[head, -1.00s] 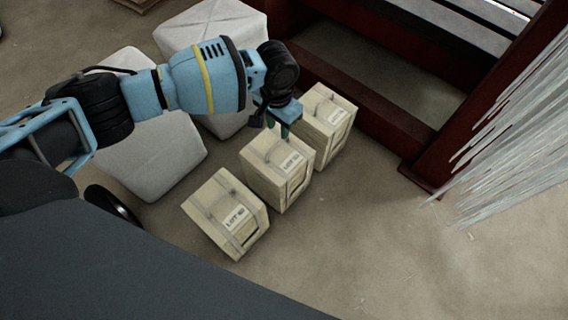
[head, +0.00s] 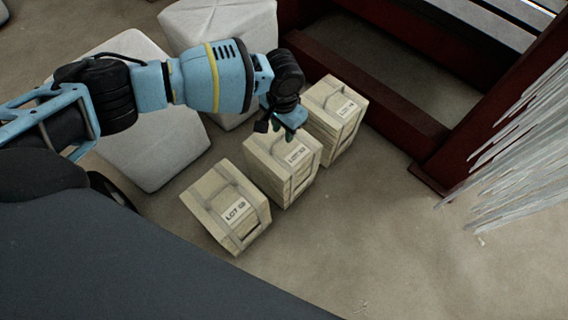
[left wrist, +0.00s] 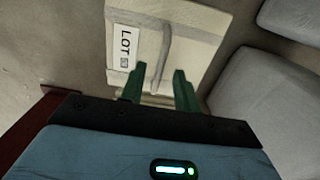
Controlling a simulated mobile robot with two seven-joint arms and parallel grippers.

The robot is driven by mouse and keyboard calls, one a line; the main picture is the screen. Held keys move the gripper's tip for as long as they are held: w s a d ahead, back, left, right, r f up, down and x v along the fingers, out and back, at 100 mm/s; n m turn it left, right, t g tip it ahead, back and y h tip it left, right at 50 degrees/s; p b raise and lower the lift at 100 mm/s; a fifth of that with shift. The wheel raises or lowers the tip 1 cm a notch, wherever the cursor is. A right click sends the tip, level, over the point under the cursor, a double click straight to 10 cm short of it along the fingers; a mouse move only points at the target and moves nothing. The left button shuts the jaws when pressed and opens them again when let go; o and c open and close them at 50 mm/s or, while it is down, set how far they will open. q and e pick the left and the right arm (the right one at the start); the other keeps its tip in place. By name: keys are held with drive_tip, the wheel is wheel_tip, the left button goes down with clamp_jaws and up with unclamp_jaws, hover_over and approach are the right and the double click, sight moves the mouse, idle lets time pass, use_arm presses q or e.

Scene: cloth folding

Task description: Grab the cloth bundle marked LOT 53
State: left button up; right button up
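Three pale, strapped cloth bundles stand in a slanting row on the floor. The middle bundle (head: 303,178) has a white label that appears to read LOT 53. My left gripper (head: 282,134) is over its top, near the back left edge. In the left wrist view, two green fingers (left wrist: 157,88) are apart, with a strap (left wrist: 163,55) of a labelled bundle (left wrist: 195,25) running between them. The label there shows LOT; its number is too small to read. Whether the fingers touch the bundle is unclear. My right gripper is out of view.
A front bundle (head: 213,200) with another LOT label and a rear bundle (head: 325,105) flank the middle one closely. Large grey-white bales (head: 160,150) stand to the left. A dark red frame (head: 400,117) and hanging pale strands (head: 515,135) are at right. The front floor is clear.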

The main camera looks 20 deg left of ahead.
use_arm(q)
drive_tip(key=shift+f+b, duration=0.3)
drive_tip(key=shift+f, duration=0.45)
clamp_jaws()
idle(0.9)
drive_tip(key=shift+w+r, duration=0.1)
drive_tip(key=shift+r, duration=0.05)
